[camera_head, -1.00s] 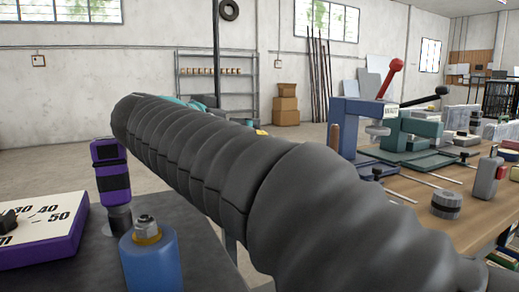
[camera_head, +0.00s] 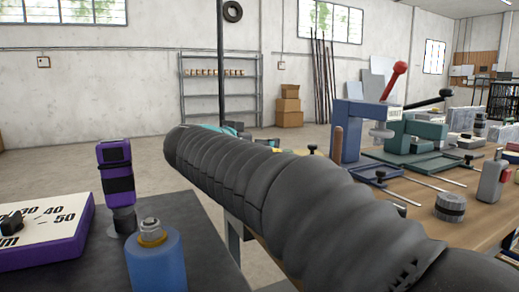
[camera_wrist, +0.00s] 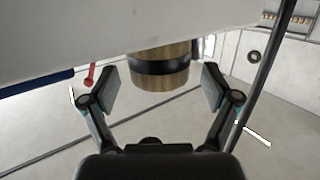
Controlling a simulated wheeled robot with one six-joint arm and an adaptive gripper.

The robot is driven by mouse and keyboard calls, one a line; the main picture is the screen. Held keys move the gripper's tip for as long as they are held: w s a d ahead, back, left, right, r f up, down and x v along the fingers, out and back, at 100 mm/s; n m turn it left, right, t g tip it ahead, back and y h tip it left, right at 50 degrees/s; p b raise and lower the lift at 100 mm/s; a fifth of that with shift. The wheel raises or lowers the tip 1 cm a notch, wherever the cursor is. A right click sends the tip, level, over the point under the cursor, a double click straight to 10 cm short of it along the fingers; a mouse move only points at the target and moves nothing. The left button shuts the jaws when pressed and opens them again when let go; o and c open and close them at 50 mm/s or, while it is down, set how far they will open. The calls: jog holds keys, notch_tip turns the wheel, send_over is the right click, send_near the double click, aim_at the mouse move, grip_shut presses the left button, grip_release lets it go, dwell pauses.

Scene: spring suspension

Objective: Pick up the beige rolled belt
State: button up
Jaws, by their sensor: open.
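My gripper (camera_wrist: 159,87) is open in the wrist view, with one finger on each side of a tan, wood-grained round item (camera_wrist: 175,82) with a black band. This may be the beige rolled belt, but I cannot tell for sure. It lies between the fingers with gaps on both sides, against a pale grey surface (camera_wrist: 120,28). The wrist picture looks upside down. In the head view my arm covers the middle, and the item and my fingertips are hidden behind it.
A dark table holds a blue cylinder (camera_head: 155,265), a purple-and-black tool (camera_head: 116,180) and a purple-edged dial box (camera_head: 45,235). The wooden bench (camera_head: 470,200) at right carries a blue press (camera_head: 350,130), a green press (camera_head: 415,135) and a banded grey cylinder (camera_head: 449,206).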

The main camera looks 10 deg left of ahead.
jog(key=c, duration=1.4)
jog(key=shift+r, duration=0.15)
